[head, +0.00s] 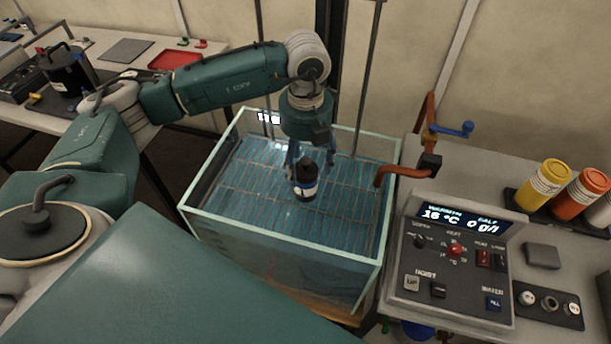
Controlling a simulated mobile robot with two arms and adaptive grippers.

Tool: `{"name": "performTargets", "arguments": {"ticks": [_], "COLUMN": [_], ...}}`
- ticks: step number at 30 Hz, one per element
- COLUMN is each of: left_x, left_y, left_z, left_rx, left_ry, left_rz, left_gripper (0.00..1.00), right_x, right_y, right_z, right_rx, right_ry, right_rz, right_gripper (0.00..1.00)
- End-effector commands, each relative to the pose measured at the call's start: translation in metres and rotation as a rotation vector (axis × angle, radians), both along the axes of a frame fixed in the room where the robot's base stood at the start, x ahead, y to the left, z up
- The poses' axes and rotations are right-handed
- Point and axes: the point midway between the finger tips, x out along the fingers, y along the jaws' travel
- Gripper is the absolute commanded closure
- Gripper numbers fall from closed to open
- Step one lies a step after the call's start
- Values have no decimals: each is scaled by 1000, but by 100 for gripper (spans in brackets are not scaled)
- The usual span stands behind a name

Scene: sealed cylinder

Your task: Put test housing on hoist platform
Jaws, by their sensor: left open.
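A small dark cylinder with a pale and blue band, which looks like the test housing (306,186), is upright over the wire grid inside the glass tank. The grid looks like the hoist platform (250,187). The housing appears to stand on the grid, but its contact is hard to see. My left gripper (311,172) points down over the tank. Its fingers are open, on either side of the housing's upper part. I cannot tell whether a finger touches it. My right gripper is not in view.
The glass tank (280,240) has raised walls around the grid. A control panel (455,255) reads 16 °C and 0 g/l. An orange pipe (396,172) reaches over the right wall. Colored bottles (545,183) stand at right. A black pot (68,72) stands on the left table.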

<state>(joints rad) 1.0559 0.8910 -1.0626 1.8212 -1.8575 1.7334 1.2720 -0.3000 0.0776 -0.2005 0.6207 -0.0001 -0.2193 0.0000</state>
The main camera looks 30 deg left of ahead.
Motion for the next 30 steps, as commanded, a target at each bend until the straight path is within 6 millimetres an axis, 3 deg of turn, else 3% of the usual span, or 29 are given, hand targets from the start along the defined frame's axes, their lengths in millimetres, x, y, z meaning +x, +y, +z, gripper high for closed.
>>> {"name": "performTargets", "arguments": {"ticks": [6,12,30], "left_x": [1,1,0], "left_y": [0,0,0], "left_z": [44,69,74], "left_rx": [-1,0,1], "left_ry": [-6,-2,0], "left_rz": [0,0,0], "left_gripper": [34,34,34], "right_x": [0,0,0], "right_y": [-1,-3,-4], "right_z": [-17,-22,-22], "right_rx": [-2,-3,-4], "right_ry": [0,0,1], "right_rz": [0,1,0], "right_gripper": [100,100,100]}}
